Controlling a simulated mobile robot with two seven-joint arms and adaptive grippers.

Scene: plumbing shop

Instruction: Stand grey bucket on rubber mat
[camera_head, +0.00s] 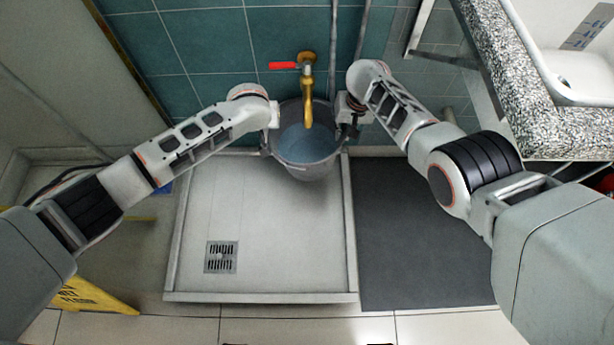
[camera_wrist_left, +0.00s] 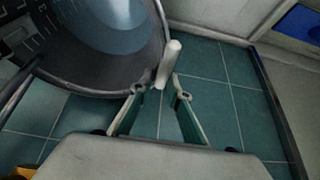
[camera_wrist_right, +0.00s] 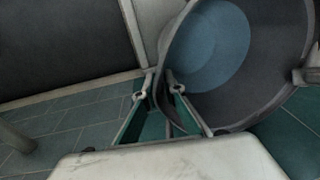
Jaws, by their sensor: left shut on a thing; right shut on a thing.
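The grey bucket (camera_head: 308,170) is under the brass tap (camera_head: 307,90) at the back of a shower tray, with bluish water inside. I cannot tell whether its base touches the tray. My left gripper (camera_head: 272,130) is shut at the bucket's left side, by a pale rod-like piece (camera_wrist_left: 168,64) at the rim in the left wrist view. My right gripper (camera_head: 350,125) is shut on the rim at the right side; its fingers (camera_wrist_right: 160,93) pinch the edge in the right wrist view. The dark rubber mat (camera_head: 420,240) lies bare on the floor, right of the tray.
The shower tray (camera_head: 265,297) has a raised rim and a drain grate (camera_head: 221,257). The red tap lever (camera_head: 283,66) juts left above the bucket. A speckled counter (camera_head: 555,140) with a sink stands at right. A yellow floor sign (camera_head: 95,296) is at lower left.

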